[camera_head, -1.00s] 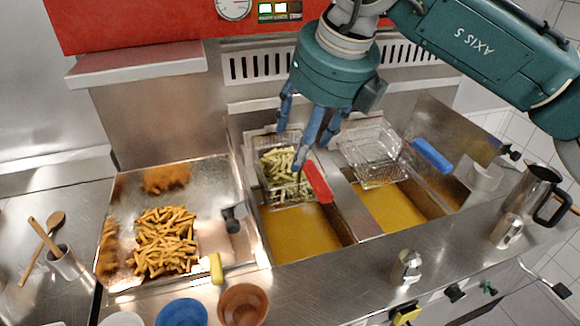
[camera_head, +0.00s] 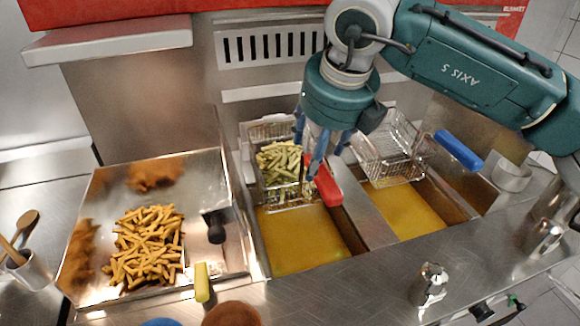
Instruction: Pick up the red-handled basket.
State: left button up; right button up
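The red-handled basket (camera_head: 280,197) is a wire basket of pale fries (camera_head: 280,161) at the back of the left oil well. Its red handle (camera_head: 328,184) points toward the front right. My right gripper (camera_head: 317,160), on the teal arm from the right, has blue fingers pointing down at the basket's right side, by the far end of the red handle. The fingers look spread, with no clear grip on the handle; whether they touch it is hard to tell. My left gripper is not in view.
An empty wire basket with a blue handle (camera_head: 458,150) sits over the right oil well (camera_head: 405,210). A metal tray (camera_head: 205,180) of golden fries lies left, with a yellow-handled tool (camera_head: 202,283) at its front edge. A metal shaker (camera_head: 430,284) stands on the front counter.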

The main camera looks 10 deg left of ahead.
jog(key=shift+w+f+p, duration=0.15)
jog(key=shift+f+p, duration=0.15)
jog(key=shift+f, duration=0.2)
jog(key=p+x, duration=0.2)
jog(key=x, duration=0.2)
jog(key=shift+w+f, duration=0.1)
jog(key=shift+f, duration=0.35)
grip_shut()
jog(key=shift+a+r, duration=0.1)
jog(key=shift+r, duration=0.05)
